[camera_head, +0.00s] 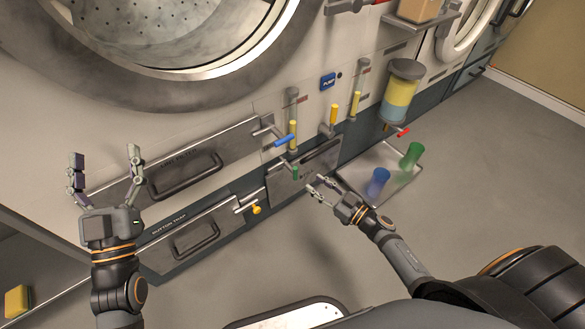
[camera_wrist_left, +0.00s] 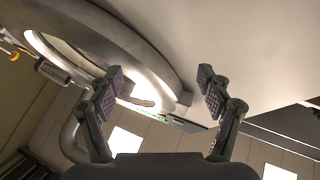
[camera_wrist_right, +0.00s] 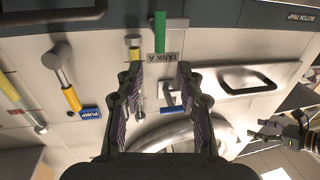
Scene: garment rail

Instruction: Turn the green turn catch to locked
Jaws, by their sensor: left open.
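The green turn catch (camera_head: 295,172) sits at the upper left corner of a small grey hatch panel (camera_head: 310,170) low on the machine front. In the right wrist view its green handle (camera_wrist_right: 159,32) stands straight, beside a "TANK A" label (camera_wrist_right: 167,56), beyond the fingertips and roughly between them. My right gripper (camera_head: 318,187) is open and empty, a short way right of the catch and not visibly touching it. It also shows in the right wrist view (camera_wrist_right: 150,75). My left gripper (camera_head: 105,160) is open and empty in front of the machine at the left.
A blue-handled lever (camera_head: 285,140) is just above the catch, with several yellow-handled levers nearby. A yellow-knobbed catch (camera_head: 256,209) is lower left by the drawers.

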